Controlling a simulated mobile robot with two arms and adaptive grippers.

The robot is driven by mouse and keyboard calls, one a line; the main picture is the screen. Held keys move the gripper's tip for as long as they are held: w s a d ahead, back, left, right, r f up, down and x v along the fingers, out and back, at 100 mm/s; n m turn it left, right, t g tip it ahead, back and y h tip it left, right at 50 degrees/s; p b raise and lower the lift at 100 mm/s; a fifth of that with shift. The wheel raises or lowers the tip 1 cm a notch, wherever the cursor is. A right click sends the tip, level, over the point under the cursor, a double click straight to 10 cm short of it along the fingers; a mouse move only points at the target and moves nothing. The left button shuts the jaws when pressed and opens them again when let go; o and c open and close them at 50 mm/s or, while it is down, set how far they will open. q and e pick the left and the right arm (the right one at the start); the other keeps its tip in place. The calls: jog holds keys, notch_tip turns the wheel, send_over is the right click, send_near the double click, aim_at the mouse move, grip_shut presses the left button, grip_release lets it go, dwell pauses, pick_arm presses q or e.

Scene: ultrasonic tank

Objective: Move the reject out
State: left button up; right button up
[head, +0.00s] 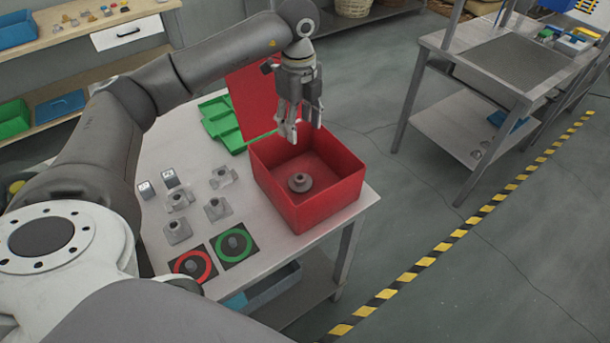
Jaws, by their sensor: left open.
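My left gripper (303,128) points down over the open red box (325,212). Its fingers are apart with nothing between them. The box's red lid (252,98) stands up at the back left. A grey round flanged part (300,182) lies on the box floor, below the fingertips and apart from them. A green ring mark (221,256) and a red ring mark (208,266) lie on the table in front, each with a grey piece inside its ring. The pictures do not mark which part is the reject. My right gripper is out of view.
Several grey metal parts (214,209) stand on the table (290,246) left of the box. A green tray (217,122) lies behind them. The box sits near the table's right edge. A second bench (490,110) stands across the floor beyond a striped line (455,238).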

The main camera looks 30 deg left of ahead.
pick_arm(q)
notch_tip(320, 180, up, 12)
dwell(0.4)
jog(key=shift+f, duration=0.2)
